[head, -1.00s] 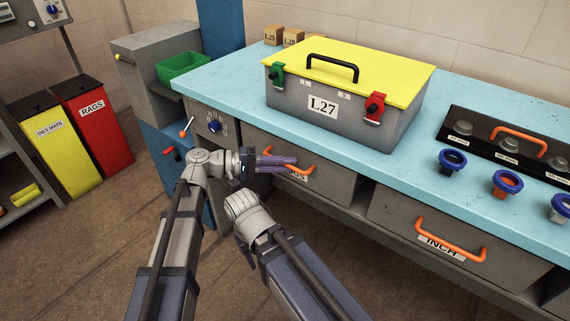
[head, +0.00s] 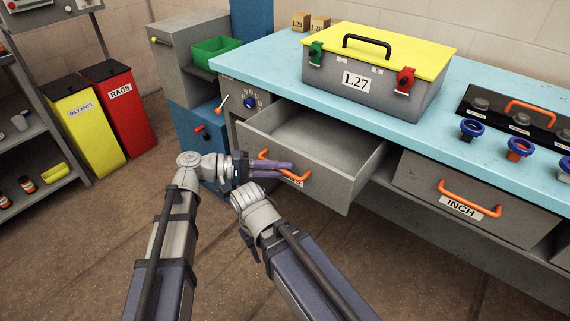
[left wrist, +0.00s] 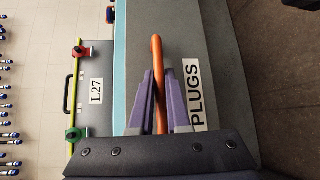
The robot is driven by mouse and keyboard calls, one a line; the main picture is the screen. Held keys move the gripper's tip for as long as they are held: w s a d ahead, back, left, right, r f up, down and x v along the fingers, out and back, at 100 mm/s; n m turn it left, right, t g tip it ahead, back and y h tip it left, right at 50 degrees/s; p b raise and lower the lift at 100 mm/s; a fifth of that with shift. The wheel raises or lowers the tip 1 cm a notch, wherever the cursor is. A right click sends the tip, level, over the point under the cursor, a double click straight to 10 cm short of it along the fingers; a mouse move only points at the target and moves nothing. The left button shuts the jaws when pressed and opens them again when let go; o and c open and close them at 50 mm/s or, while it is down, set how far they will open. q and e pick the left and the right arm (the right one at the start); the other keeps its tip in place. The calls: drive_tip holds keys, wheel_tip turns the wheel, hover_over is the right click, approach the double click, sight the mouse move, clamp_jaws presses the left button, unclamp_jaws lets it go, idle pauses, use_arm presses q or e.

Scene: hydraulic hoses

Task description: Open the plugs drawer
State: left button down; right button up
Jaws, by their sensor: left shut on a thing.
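The plugs drawer (head: 338,185) stands pulled out from under the blue bench, and the visible part of its inside looks empty. Its label (left wrist: 197,95) reads PLUGS in the left wrist view. My left gripper (head: 290,169) is shut on the drawer's orange handle (head: 262,154). In the left wrist view, the purple fingers of my left gripper (left wrist: 162,100) sit on both sides of the orange handle (left wrist: 157,60). My right arm reaches in from the bottom of the head view, and its folded end (head: 254,205) is below the left gripper; its fingers are not clearly seen.
A grey L27 toolbox (head: 370,85) with a yellow lid stands on the bench (head: 283,65). The INCH drawer (head: 470,190) is shut to the right. A blue cabinet (head: 200,150) and red RAGS bin (head: 125,110) stand left. Floor in front is clear.

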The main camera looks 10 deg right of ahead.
use_arm(q)
drive_tip(key=shift+s+a, duration=0.9)
drive_tip(key=shift+a, duration=0.25)
drive_tip(key=shift+s+a, duration=0.9)
drive_tip(key=shift+a, duration=0.25)
use_arm(e)
drive_tip(key=shift+s+a, duration=0.3)
drive_tip(key=shift+a, duration=0.1)
use_arm(q)
drive_tip(key=c, duration=0.9)
unclamp_jaws()
drive_tip(key=shift+w+a+r+p, duration=0.15)
drive_tip(key=shift+w+a, duration=0.05)
drive_tip(key=shift+a, duration=1.05)
drive_tip(key=shift+w+a+r+p, duration=0.15)
drive_tip(key=shift+a+r+p, duration=0.05)
drive_tip(key=shift+a, duration=1.1)
drive_tip(key=shift+w+a+r+p, duration=0.15)
drive_tip(key=shift+w+a, duration=0.05)
drive_tip(key=shift+a, duration=1.05)
use_arm(e)
drive_tip(key=shift+r, duration=0.55)
